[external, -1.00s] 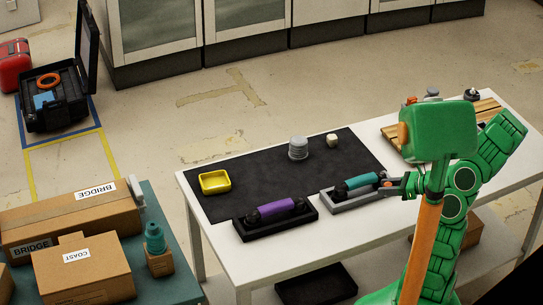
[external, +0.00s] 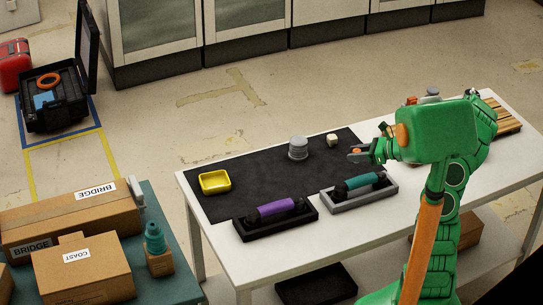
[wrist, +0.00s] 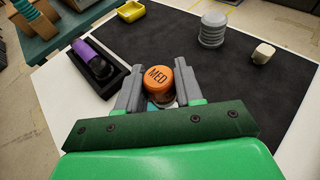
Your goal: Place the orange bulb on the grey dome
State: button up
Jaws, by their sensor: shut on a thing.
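My gripper (external: 357,155) is shut on the orange bulb (wrist: 158,78), a round orange piece with a flat top marked MED. The bulb shows as a small orange patch in the external view (external: 357,151), above the right side of the black mat. The likeliest grey dome is the ribbed grey round piece (external: 298,148) standing upright on the mat, left of my gripper. It also shows in the wrist view (wrist: 213,30), beyond my fingers and to the right. Bulb and grey piece are apart. The bulb's underside is mostly hidden.
A small cream block (external: 332,140) stands close to the grey piece. A yellow tray (external: 214,182) is at the mat's left. A purple handset (external: 275,207) and a teal handset (external: 360,183) rest in cradles along the front. A slatted wooden board (external: 504,122) is at the right.

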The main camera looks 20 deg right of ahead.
jog(key=w+a+r, duration=0.7)
jog(key=w+a, duration=0.2)
jog(key=w, duration=0.3)
send_over(299, 139)
jog(key=s, duration=0.1)
notch_tip(299, 139, down, 9)
jog(key=shift+a+r, duration=0.1)
jog(key=shift+r, duration=0.1)
jog(key=shift+w+f, duration=0.2)
jog(key=shift+f, duration=0.25)
jog(key=shift+w+f, duration=0.2)
jog(key=shift+f, duration=1.45)
jog(key=shift+f, duration=0.1)
jog(key=o, duration=1)
